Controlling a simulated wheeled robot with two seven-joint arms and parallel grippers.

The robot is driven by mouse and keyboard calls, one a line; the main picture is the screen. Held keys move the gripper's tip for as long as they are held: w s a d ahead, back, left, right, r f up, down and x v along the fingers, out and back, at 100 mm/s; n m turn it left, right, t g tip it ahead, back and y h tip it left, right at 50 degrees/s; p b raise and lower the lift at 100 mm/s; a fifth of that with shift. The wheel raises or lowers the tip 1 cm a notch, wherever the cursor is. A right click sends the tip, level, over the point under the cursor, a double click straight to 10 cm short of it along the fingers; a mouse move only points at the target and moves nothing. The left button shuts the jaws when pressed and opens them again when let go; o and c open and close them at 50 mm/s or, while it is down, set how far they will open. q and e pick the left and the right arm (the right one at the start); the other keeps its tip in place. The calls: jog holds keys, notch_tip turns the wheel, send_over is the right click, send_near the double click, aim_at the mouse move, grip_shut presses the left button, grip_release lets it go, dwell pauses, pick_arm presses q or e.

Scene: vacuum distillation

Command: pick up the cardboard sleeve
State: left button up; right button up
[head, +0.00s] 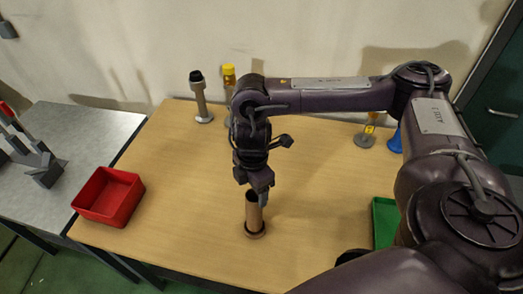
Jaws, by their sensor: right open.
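The cardboard sleeve (253,216) looks like a brown upright tube, standing on the wooden table with a wider dark ring around its foot. My right gripper (259,194) points down at the top of the tube and is open. One grey finger shows at the upper right of the tube; the other finger is hard to make out. I cannot tell whether the fingers touch the tube. My left gripper is not in view.
A red bin (108,196) stands at the table's left edge. A black-topped post (200,97) and a yellow-topped post (229,80) stand at the back. A green tray (384,222) is on the right, partly hidden by my arm. The table left of the tube is clear.

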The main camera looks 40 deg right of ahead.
aim_at(254, 214)
jog(key=shift+s+a+f+b, duration=0.2)
jog(key=shift+s+f, duration=0.05)
jog(key=shift+f, duration=0.25)
jog(key=shift+s+a+f+b, duration=0.2)
jog(key=shift+f, duration=0.55)
notch_tip(254, 214, down, 4)
jog(key=shift+w+f+p, duration=0.15)
jog(key=shift+f+p, duration=0.1)
jog(key=shift+p, duration=0.9)
jog(key=shift+f, duration=0.2)
jog(key=c, duration=0.4)
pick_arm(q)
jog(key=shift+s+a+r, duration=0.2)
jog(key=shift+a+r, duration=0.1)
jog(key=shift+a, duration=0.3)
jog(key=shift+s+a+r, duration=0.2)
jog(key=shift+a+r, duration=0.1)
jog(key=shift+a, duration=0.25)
pick_arm(e)
jog(key=c, duration=1)
